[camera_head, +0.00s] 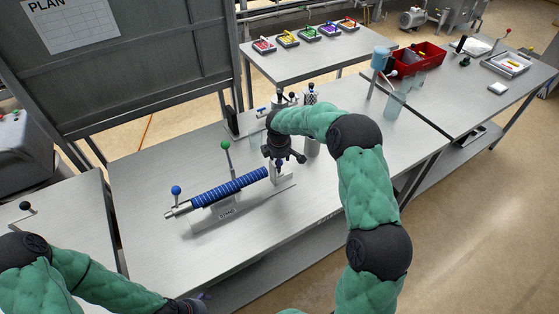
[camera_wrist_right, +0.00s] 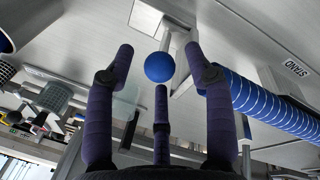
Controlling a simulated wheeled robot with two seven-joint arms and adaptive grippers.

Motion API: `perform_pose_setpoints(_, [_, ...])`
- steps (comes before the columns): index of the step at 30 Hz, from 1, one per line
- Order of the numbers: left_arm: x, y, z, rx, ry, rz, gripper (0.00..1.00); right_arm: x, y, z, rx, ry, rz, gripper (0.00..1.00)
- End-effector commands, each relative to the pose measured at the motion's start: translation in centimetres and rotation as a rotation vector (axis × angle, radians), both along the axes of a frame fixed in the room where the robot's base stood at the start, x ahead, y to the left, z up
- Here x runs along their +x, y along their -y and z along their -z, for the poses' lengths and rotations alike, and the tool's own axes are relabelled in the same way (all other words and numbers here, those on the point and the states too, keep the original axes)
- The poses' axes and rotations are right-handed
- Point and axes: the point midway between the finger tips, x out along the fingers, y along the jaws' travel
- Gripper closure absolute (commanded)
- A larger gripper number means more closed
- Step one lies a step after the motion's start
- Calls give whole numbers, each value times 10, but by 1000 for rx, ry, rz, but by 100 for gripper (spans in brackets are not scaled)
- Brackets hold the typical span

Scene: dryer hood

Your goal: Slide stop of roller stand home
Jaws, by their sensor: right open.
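The roller stand (camera_head: 210,220) lies on the middle bench and carries a blue ribbed roller (camera_head: 230,187), which also shows at the right of the right wrist view (camera_wrist_right: 270,108). A blue ball knob (camera_head: 176,190) stands at the roller's left end. A green ball knob (camera_head: 225,145) stands behind the roller. My right gripper (camera_head: 283,158) is at the stand's right end. In the right wrist view its fingers (camera_wrist_right: 160,58) are spread open around a blue ball knob (camera_wrist_right: 159,67), with visible gaps at both sides. My left gripper (camera_head: 192,302) is partly cut off at the bottom edge.
Metal cylinders (camera_head: 311,120) stand just behind my right gripper. A dark upright panel (camera_head: 120,60) borders the bench at back left. A red bin (camera_head: 417,58) sits on the right bench. The bench front left of the stand is clear.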

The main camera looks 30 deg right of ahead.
Motion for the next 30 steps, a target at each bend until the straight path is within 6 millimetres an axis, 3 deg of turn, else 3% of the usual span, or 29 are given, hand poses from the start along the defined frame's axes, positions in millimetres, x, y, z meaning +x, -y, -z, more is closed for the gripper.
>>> perform_pose_setpoints(5, [0, 0, 0, 0, 0, 0, 15, -1, -1, -16, 0, 5, 1, 46])
perform_pose_setpoints(19, [0, 0, 0, 0, 0, 0, 15, -16, -9, -99, -1, 2, 0, 46])
perform_pose_setpoints(30, [0, 0, 0, 0, 0, 0, 15, -20, -11, -117, 0, -1, 0, 46])
